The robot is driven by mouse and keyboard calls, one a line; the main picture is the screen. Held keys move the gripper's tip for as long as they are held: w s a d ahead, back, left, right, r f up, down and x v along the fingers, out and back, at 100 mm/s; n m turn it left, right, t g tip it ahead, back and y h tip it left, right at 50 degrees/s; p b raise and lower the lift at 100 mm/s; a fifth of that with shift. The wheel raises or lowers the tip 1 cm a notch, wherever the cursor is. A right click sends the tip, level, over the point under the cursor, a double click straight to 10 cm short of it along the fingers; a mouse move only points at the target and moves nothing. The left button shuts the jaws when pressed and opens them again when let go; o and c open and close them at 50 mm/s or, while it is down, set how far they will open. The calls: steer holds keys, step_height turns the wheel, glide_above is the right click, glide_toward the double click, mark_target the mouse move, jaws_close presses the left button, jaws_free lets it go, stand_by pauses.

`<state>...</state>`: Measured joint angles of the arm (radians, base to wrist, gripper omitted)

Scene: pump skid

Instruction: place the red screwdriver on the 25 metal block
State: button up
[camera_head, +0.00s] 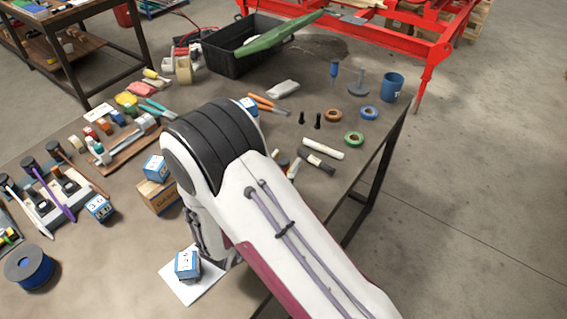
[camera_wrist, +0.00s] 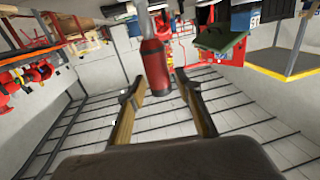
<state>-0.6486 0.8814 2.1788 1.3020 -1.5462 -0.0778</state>
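In the wrist view, a red screwdriver (camera_wrist: 155,68) stands between the fingertips of my gripper (camera_wrist: 160,84), its thick red handle in the grip and its grey shaft running to the top edge. The tip is out of frame. In the head view, my forearm hides most of my gripper and all of the screwdriver. A blue-sided metal block with a white numbered top (camera_head: 187,264) sits on a white sheet (camera_head: 207,285) just below my wrist. Its number may be 25 but is hard to read. Whether the screwdriver touches it is hidden.
Other numbered blocks stand on the table (camera_head: 100,268), at left (camera_head: 99,208) and beside a cardboard box (camera_head: 158,195). A blue spool (camera_head: 29,267) is at front left. A black crate (camera_head: 235,58) is behind.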

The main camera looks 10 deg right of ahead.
steer(key=v, duration=1.1)
steer(key=shift+s+a, duration=0.2)
steer(key=shift+a, duration=0.05)
stand_by(0.7)
steer(key=w+a+r+g+y, duration=0.2)
steer(key=w+a+r+y, duration=0.15)
steer(key=w+y, duration=0.4)
step_height(320, 180, up, 11)
steer(key=s+n+g+y, duration=0.2)
steer(key=s+n+y, duration=0.1)
steer(key=y, duration=0.3)
steer(key=s+d+r+n+g+h, duration=0.1)
steer(key=s+d+n+g, duration=0.1)
steer(key=s+d, duration=0.7)
steer(key=s+d+r+n+g+h, duration=0.1)
steer(key=s+d+n+g, duration=0.1)
steer(key=s+d, duration=0.7)
steer(key=s, duration=0.7)
steer(key=shift+s+d+r+g+h, duration=0.15)
steer(key=shift+s+r+g+h, duration=0.1)
steer(key=shift+g+h, duration=0.15)
